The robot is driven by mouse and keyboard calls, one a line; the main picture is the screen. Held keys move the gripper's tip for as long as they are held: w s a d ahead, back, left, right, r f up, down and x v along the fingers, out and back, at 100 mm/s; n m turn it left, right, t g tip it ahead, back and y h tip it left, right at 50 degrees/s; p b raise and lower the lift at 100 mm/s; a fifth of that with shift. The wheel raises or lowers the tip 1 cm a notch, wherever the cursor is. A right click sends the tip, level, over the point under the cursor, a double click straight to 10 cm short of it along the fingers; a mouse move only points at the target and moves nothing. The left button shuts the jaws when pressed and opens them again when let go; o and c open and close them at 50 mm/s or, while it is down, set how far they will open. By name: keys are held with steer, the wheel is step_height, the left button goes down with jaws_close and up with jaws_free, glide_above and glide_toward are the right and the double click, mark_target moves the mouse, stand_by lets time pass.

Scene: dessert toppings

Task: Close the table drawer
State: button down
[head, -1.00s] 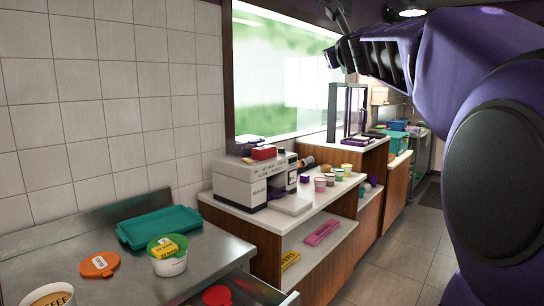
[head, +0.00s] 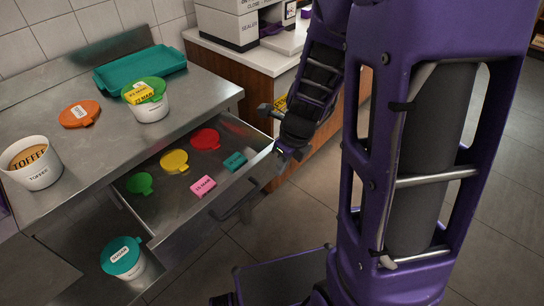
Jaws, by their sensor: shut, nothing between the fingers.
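The table drawer (head: 168,207) is pulled open from under the steel table (head: 190,100). Its metal front faces the lower right and carries a dark handle (head: 240,205). My gripper (head: 286,154) is shut and empty, pointing down by the right end of the drawer front. I cannot tell whether it touches the drawer. The fingertips are small and dark in this view.
On the table stand a toffee tub (head: 32,164), a green-lidded tub (head: 148,100), an orange lid (head: 80,113) and a teal tray (head: 140,69). A teal-lidded tub (head: 122,258) sits below the drawer. A wooden counter (head: 260,62) stands behind my gripper. Open floor lies in front.

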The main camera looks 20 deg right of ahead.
mark_target(263, 175)
steer(key=w+a+f+b, duration=0.1)
steer(key=f, duration=0.1)
steer(key=w+a+f+b, duration=0.1)
steer(key=w+f, duration=0.1)
steer(key=f, duration=0.1)
steer(key=w+a+f+b, duration=0.1)
steer(key=w+f, duration=0.1)
steer(key=f, duration=0.1)
steer(key=shift+w+a+f+b, duration=0.15)
steer(key=shift+a+f+b, duration=0.1)
steer(key=shift+b, duration=0.1)
steer(key=shift+w, duration=0.1)
